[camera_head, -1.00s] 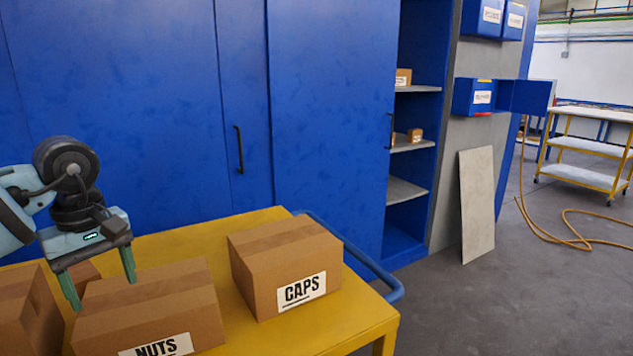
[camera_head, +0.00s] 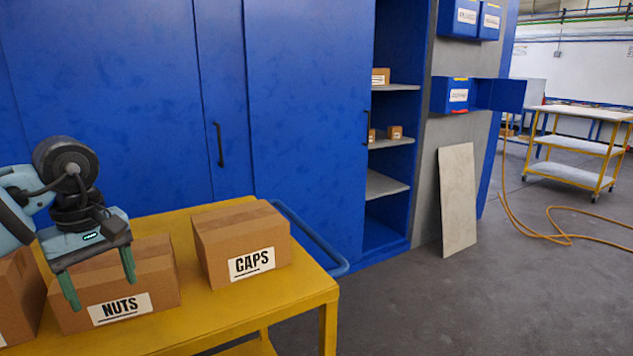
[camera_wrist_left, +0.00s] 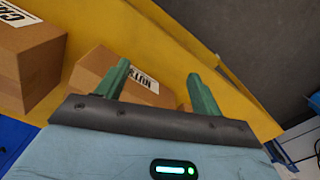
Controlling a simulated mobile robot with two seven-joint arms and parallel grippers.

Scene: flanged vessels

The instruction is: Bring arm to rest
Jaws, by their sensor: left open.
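My left gripper (camera_head: 98,277) is open and empty, its two green fingers pointing down in front of the NUTS box (camera_head: 150,284) in the head view. The fingers overlap the box in the picture; I cannot tell how far apart they are from it. In the left wrist view the open fingers (camera_wrist_left: 158,90) show with the NUTS box (camera_wrist_left: 88,72) behind them. My right gripper is not in view.
A CAPS box (camera_head: 240,240) stands on the yellow cart (camera_head: 225,310), beside the NUTS box. Another carton (camera_head: 18,300) is at the left edge. Blue cabinets (camera_head: 300,120) rise behind. A board (camera_head: 458,200) leans at the right, and an orange hose (camera_head: 560,235) lies on the floor.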

